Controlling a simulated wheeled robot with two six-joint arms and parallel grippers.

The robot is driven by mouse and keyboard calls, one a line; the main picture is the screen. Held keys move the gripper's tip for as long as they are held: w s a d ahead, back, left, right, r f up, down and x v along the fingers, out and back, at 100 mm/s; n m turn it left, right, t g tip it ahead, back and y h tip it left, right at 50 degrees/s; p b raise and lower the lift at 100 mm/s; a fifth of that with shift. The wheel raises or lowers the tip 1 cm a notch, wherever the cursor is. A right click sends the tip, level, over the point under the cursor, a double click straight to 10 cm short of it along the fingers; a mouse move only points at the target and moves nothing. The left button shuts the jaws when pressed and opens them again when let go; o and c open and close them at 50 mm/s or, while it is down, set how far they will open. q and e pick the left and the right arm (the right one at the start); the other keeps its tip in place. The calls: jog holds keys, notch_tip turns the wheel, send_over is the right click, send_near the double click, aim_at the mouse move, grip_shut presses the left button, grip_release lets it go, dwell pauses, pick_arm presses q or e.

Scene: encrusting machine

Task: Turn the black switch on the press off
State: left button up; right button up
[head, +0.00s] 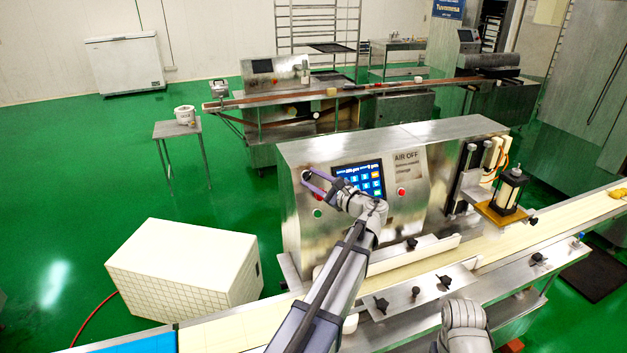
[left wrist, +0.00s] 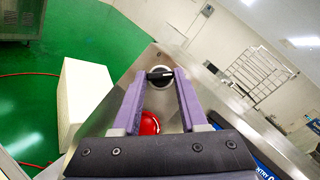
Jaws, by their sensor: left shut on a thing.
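The press (head: 292,228) is a steel cabinet behind the conveyor, with a lit touch screen (head: 362,180) on its front. The black switch (left wrist: 160,76) is a small knob on a pale round base, near the upper left corner of the press front. My left gripper (head: 307,178) reaches up to it, with its purple fingers on either side of the knob. In the left wrist view the left gripper (left wrist: 160,80) is shut on the switch at its fingertips. The switch is mostly covered by the fingers in the head view.
A red button (left wrist: 149,124) sits close to the switch, between the fingers in the left wrist view. A green button (head: 318,213) is below. Another red button (head: 402,192) is right of the screen. The conveyor (head: 230,333) runs in front; a white box (head: 185,270) stands left.

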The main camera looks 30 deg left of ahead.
pick_arm(q)
grip_shut()
jog(key=n+p, duration=0.1)
jog(key=n+g+p, duration=0.1)
jog(key=shift+w+r+n+h+p, duration=0.2)
jog(key=shift+r+n+h+p, duration=0.1)
jog(key=shift+r+h, duration=0.1)
jog(key=n+g+h+p, duration=0.1)
jog(key=n+h+p, duration=0.1)
jog(key=n+p, duration=0.1)
jog(key=n+g+h+p, duration=0.1)
jog(key=n+h+p, duration=0.1)
jog(key=n+p, duration=0.2)
jog(key=r+n+g+h+p, duration=0.1)
jog(key=n+g+p, duration=0.1)
jog(key=n+p, duration=0.2)
jog(key=shift+a+h+p, duration=0.15)
jog(key=shift+h+p, duration=0.25)
jog(key=shift+p, duration=0.15)
jog(key=shift+a+n+t+h+p, duration=0.1)
jog(key=shift+n+t+h+p, duration=0.2)
jog(key=shift+n+h+p, duration=1.1)
jog(key=shift+f+n, duration=0.1)
jog(key=shift+n, duration=0.3)
